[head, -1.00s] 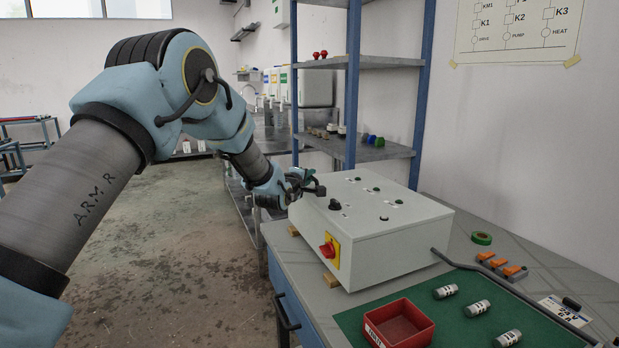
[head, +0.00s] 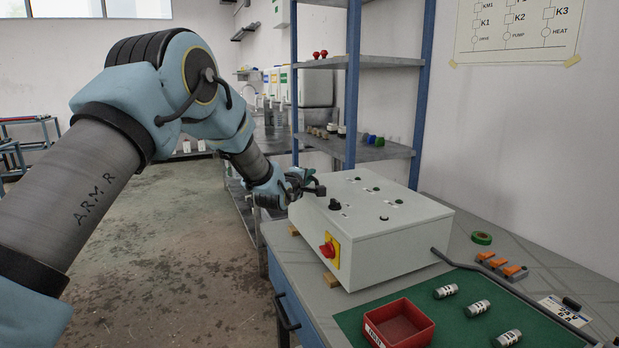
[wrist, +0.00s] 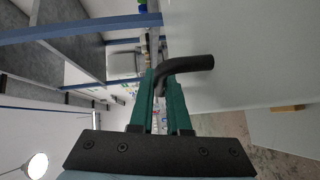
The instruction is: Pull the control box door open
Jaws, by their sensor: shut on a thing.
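The control box (head: 375,245) is a light grey case on the workbench, with a sloped top panel of knobs and buttons and a red switch on a yellow plate (head: 331,250). Its door looks shut, though the door's seam is hard to make out. My gripper (head: 308,186) is at the box's far left edge. In the wrist view, the green fingers of my gripper (wrist: 161,80) are shut on a black bent handle (wrist: 198,64). The handle stands out from the pale grey box surface (wrist: 255,50). Part of the handle is hidden between the fingers.
A red tray (head: 399,325) and several labelled cylinders (head: 478,308) lie on a green mat at the front right. A blue-framed shelf (head: 352,85) stands behind the box. Open floor (head: 170,240) lies left of the bench.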

